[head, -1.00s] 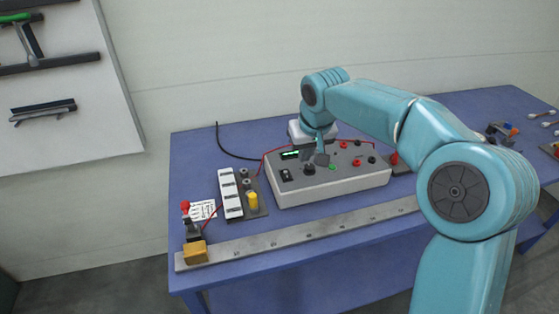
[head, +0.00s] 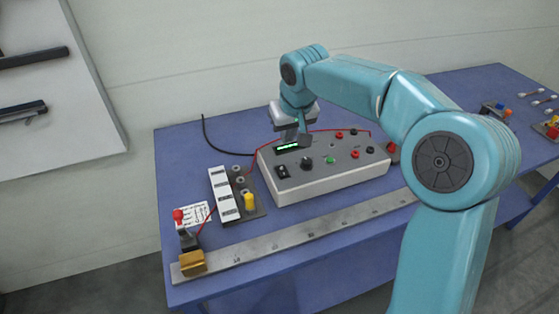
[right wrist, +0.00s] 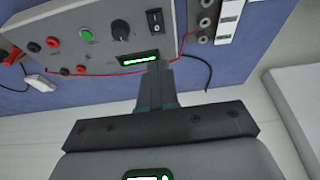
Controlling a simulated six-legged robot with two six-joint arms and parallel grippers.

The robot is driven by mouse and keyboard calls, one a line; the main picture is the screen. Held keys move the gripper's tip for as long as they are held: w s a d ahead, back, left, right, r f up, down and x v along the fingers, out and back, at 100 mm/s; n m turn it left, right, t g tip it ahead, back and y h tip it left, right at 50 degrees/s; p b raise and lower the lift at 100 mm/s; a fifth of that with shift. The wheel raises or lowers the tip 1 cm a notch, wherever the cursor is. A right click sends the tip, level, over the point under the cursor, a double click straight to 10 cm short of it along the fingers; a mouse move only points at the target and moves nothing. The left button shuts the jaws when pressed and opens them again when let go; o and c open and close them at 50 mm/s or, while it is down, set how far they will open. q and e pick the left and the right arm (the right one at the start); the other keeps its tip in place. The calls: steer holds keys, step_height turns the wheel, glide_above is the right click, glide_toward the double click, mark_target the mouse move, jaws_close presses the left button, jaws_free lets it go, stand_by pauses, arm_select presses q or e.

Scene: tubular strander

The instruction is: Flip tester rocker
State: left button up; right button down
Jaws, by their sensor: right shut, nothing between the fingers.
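The tester (head: 325,187) is a pale grey box with a sloped panel on the blue bench. Its black rocker (head: 283,171) is at the panel's left front, below the lit green display (head: 287,147). The rocker also shows in the right wrist view (right wrist: 155,20), with a small white mark. A black knob (head: 306,163) and a green button (head: 330,160) sit to its right. My right gripper (head: 304,141) is shut and empty, near the display's right end and behind the rocker, apart from it. Its fingers show in the right wrist view (right wrist: 158,68). My left gripper is not in view.
A red wire (head: 330,130) runs behind the panel. Left of the tester are a white block strip (head: 224,194) and a yellow piece (head: 250,201). A long metal bar (head: 300,236) lies along the front. Red and black sockets (head: 355,154) are on the panel's right.

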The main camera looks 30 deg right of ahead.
steer(key=p, duration=0.2)
glide_above(280, 168)
steer(key=s, duration=0.1)
steer(key=f, duration=1.1)
steer(key=shift+s+a+f, duration=0.15)
steer(key=shift+a+f, duration=0.05)
steer(key=shift+f, duration=1.1)
